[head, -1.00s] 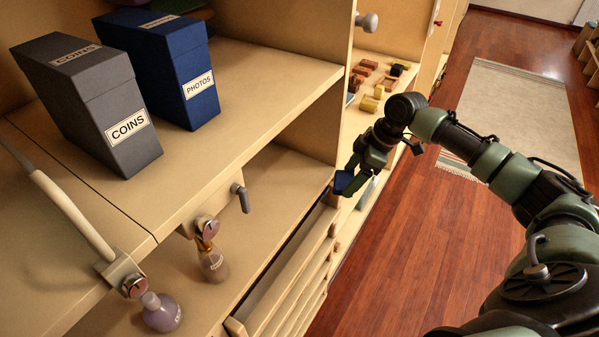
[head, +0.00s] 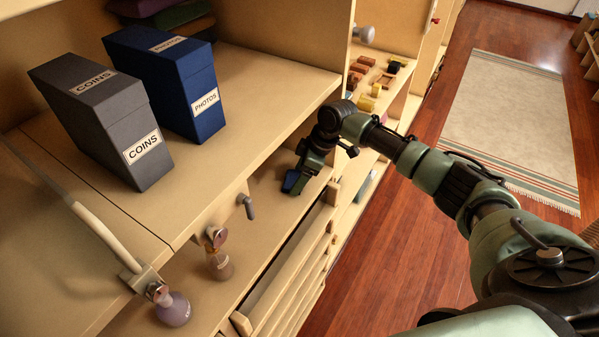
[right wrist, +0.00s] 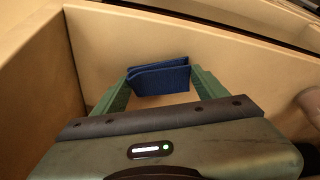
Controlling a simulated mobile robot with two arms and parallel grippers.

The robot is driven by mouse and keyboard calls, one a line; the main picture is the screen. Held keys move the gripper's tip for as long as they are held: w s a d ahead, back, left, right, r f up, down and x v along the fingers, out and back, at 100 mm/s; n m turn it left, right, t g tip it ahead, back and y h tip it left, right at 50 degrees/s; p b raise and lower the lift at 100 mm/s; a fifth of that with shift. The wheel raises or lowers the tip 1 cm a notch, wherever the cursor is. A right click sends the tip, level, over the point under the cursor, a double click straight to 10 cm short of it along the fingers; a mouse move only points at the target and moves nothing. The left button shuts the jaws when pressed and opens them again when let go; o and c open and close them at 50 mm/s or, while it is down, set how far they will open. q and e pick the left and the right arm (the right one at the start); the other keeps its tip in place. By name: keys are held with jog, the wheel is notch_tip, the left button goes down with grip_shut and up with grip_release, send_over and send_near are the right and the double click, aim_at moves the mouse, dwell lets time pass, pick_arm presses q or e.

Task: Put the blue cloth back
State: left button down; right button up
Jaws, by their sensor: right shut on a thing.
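The blue cloth (head: 292,182) is a small folded piece held in my right gripper (head: 302,176). In the right wrist view the cloth (right wrist: 158,77) sits between the two green fingers of the gripper (right wrist: 164,88), with pale wooden walls around it. In the head view the gripper points down at the right end of the lower compartment, under the upper shelf and just beyond the far end of the narrow open drawer (head: 262,290). I cannot tell whether the cloth touches the surface below. My left gripper is not in view.
A grey COINS box (head: 112,135) and a blue PHOTOS box (head: 178,85) stand on the upper shelf (head: 245,85). Small items lie on the shelf beyond.

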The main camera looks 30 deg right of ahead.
jog(key=o, duration=1.2)
jog(key=shift+s+d, duration=0.1)
jog(key=shift+d, duration=0.05)
jog(key=shift+o, duration=1.1)
jog(key=shift+d+r, duration=0.15)
jog(key=shift+r, duration=0.35)
jog(key=b+v, duration=0.3)
jog(key=v, duration=0.8)
jog(key=shift+s+f, duration=0.1)
jog(key=shift+s, duration=0.15)
